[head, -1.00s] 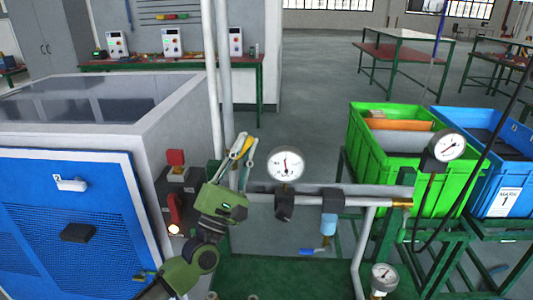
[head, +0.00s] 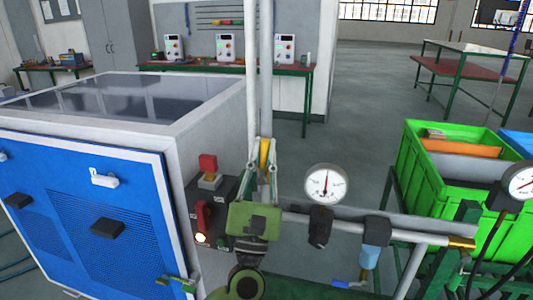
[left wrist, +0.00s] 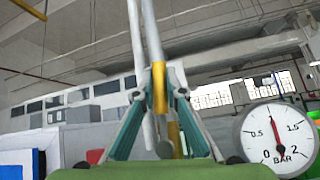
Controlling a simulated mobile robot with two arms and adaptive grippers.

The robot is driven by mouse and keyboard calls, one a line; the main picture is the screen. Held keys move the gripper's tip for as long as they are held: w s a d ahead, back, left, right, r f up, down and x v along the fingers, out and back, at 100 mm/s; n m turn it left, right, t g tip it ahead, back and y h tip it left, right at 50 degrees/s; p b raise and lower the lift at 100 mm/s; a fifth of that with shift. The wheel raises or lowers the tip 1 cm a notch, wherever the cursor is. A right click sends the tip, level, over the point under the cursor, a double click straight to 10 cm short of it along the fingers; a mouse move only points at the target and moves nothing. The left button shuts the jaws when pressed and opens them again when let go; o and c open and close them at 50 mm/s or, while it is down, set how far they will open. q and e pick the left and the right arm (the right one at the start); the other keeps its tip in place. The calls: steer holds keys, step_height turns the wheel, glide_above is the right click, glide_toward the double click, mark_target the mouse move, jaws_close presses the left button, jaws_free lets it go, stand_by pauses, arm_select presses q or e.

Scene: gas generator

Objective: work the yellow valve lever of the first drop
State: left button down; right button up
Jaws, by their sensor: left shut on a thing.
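The yellow valve lever (head: 264,153) stands near upright in front of the light vertical pipes. My left gripper (head: 262,162) comes up from below with a finger on each side of it. The left wrist view shows the yellow lever (left wrist: 159,88) between the two fingers (left wrist: 158,100), which are shut on it. The gripper body hides the lower part of the lever and the valve. My right gripper is not in view.
A round pressure gauge (head: 326,184) stands just right of the gripper, its needle pointing about straight up. A red-handled switch box (head: 203,215) and the blue-fronted cabinet (head: 90,215) are on the left. A green crate (head: 410,165) is at the right.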

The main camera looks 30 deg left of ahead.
arm_select(q)
steer(key=c, duration=2)
jaws_free()
steer(key=shift+c, duration=0.2)
steer(key=shift+f, duration=0.1)
steer(key=v, duration=1.2)
